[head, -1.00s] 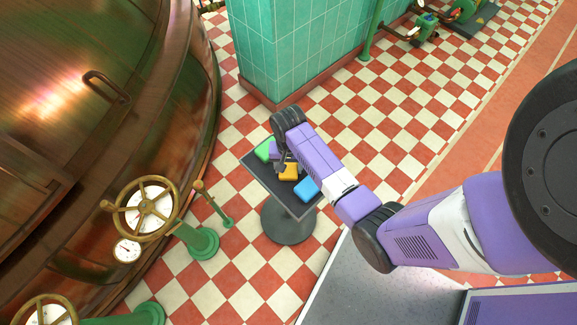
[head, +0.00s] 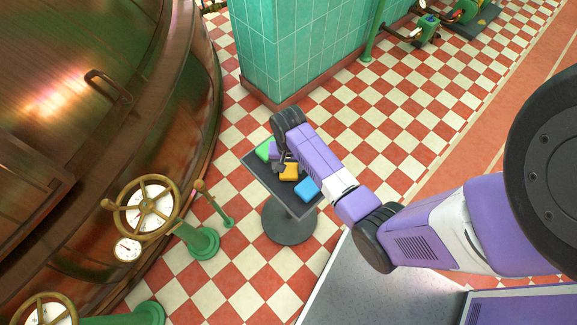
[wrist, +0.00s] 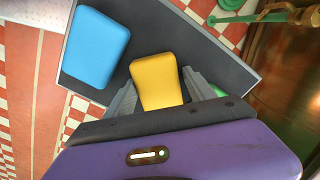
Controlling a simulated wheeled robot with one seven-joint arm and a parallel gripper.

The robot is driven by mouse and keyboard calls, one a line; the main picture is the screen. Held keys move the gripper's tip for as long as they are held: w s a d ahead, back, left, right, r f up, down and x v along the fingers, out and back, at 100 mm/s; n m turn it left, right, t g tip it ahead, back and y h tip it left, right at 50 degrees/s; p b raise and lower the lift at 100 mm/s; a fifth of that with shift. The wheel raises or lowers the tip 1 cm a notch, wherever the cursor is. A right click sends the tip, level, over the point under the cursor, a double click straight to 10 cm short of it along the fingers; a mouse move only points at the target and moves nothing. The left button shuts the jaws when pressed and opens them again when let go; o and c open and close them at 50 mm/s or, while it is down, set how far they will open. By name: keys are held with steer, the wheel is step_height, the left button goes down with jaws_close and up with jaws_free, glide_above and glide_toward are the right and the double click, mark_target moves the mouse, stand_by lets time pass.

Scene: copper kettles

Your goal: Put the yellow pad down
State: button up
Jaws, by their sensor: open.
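The yellow pad (head: 289,173) lies on the dark top of a small pedestal table (head: 305,207). In the wrist view the yellow pad (wrist: 157,80) shows between the two fingers of my gripper (wrist: 160,95), with a finger on each side. My gripper (head: 284,161) is open, at the pad's far edge in the head view. I cannot tell whether a finger still touches the pad.
A blue pad (head: 307,188) lies beside the yellow one, near the table's edge. A green pad (head: 264,150) lies on the other side, partly hidden in the wrist view. A green-tiled pillar (head: 290,50) and a brass handwheel (head: 147,208) stand nearby.

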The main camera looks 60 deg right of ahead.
mark_target(289, 167)
steer(key=shift+s+d+f, duration=0.1)
steer(key=shift+s+f, duration=0.4)
steer(key=shift+f, duration=0.25)
steer(key=shift+r, duration=0.3)
step_height(289, 167, up, 13)
steer(key=p, duration=0.2)
steer(key=s+a+f+n+t, duration=0.1)
steer(key=s+a+n+t, duration=0.15)
steer(key=a, duration=0.55)
steer(key=s+a+f+n+t, duration=0.15)
steer(key=a+t, duration=0.25)
steer(key=a, duration=0.4)
steer(key=s+a+r+n+t, duration=0.1)
steer(key=s+r+n+t, duration=0.3)
steer(key=r, duration=0.8)
steer(key=s+a+r+n+t, duration=0.1)
steer(key=s+r+n+t, duration=0.3)
steer(key=s+r, duration=0.5)
step_height(289, 167, up, 4)
steer(key=shift+s, duration=0.3)
steer(key=shift+o, duration=0.5)
steer(key=shift+a, duration=0.1)
